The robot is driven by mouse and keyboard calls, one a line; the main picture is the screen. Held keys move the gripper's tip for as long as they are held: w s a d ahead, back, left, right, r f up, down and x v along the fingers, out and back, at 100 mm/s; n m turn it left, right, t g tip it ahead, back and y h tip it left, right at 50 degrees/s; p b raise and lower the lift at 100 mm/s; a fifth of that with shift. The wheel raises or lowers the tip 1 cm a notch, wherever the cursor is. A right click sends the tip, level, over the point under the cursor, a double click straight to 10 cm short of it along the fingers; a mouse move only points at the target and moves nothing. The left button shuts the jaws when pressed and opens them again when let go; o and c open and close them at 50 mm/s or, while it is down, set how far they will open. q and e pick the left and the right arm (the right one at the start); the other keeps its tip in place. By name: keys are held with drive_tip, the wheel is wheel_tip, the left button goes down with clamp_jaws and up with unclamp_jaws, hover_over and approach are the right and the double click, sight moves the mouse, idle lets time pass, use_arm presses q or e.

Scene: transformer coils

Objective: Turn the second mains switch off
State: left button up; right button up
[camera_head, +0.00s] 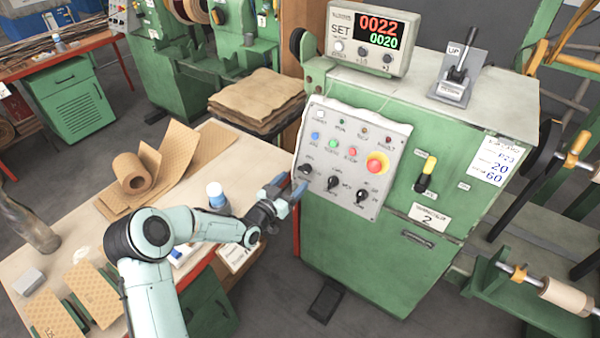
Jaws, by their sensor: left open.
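A green winding machine cabinet (380,250) stands right of centre, with a plate marked 2 (430,216) on its front. Above the plate is a switch with a yellow and black handle (426,173), its yellow end upward. Small labels sit above it and to its right, too small to read surely. My left gripper (287,189) is open and empty. It is in front of the left edge of the grey control panel (345,205), near its leftmost dark knob (305,170), well left of the yellow and black handle. I cannot tell whether it touches the panel. My right gripper is out of view.
The panel carries coloured buttons, dark knobs and a red emergency stop (377,164). A counter display (368,40) and a lever box (458,75) stand on the cabinet. A workbench (60,235) with cardboard rolls and a bottle (217,197) lies left. A foot pedal (325,300) is on the floor.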

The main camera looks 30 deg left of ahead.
sight(303, 172)
use_arm(q)
drive_tip(key=shift+w+d+p, duration=0.2)
drive_tip(key=shift+w+p, duration=0.3)
drive_tip(key=shift+w, duration=1.85)
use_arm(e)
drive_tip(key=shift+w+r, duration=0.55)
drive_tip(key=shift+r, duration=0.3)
